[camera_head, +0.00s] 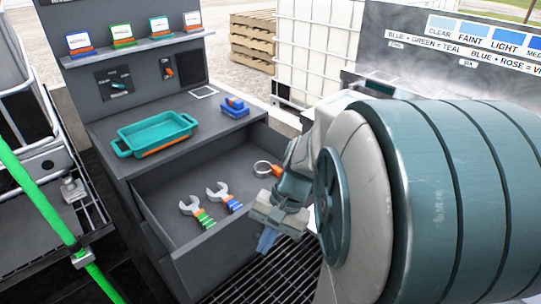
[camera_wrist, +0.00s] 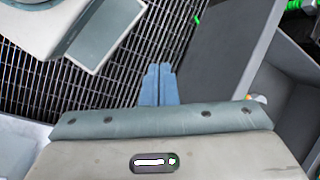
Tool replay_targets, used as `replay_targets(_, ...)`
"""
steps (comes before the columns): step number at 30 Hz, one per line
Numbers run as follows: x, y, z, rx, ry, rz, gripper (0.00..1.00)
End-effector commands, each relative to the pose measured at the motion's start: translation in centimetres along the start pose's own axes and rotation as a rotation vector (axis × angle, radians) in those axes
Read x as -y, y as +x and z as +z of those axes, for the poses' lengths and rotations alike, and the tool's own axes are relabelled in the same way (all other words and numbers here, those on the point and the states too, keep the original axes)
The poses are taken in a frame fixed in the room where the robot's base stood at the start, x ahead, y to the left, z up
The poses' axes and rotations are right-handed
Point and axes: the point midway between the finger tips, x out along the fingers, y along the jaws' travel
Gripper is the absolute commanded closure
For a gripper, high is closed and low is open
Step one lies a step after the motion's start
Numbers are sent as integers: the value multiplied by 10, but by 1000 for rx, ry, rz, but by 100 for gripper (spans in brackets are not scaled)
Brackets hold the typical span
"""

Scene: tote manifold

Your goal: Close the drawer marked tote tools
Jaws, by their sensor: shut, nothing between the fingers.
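A dark grey drawer (camera_head: 222,245) stands pulled out of the grey cabinet below its top. Its label does not show in these views. Inside lie a green-handled wrench (camera_head: 195,209), a blue-handled wrench (camera_head: 224,196) and a ring-shaped tool (camera_head: 264,168) with an orange part. My gripper (camera_head: 266,243) is at the right end of the drawer's front, with its blue fingers pointing down. In the wrist view the fingers (camera_wrist: 158,84) are together and empty over the floor grating, beside the drawer's front panel (camera_wrist: 212,55). I cannot tell whether they touch it.
A teal tray (camera_head: 155,134) and a blue block (camera_head: 234,108) stand on the cabinet top. Several colour cards line the shelf above. A green pole (camera_head: 40,197) and railing are at the left. A white caged tank (camera_head: 315,50) stands behind. Grating lies before the drawer.

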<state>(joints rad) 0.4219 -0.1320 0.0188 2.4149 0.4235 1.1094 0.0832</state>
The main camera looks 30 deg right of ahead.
Motion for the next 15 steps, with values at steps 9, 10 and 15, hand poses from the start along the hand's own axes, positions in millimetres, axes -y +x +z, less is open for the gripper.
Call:
replay_targets(9, -32, 12, -80, 264, 652, -476, 100)
replay_targets(10, -37, 11, -89, 285, 706, -529, 100)
replay_targets(15, -80, -1, -142, 387, 987, -860, 100)
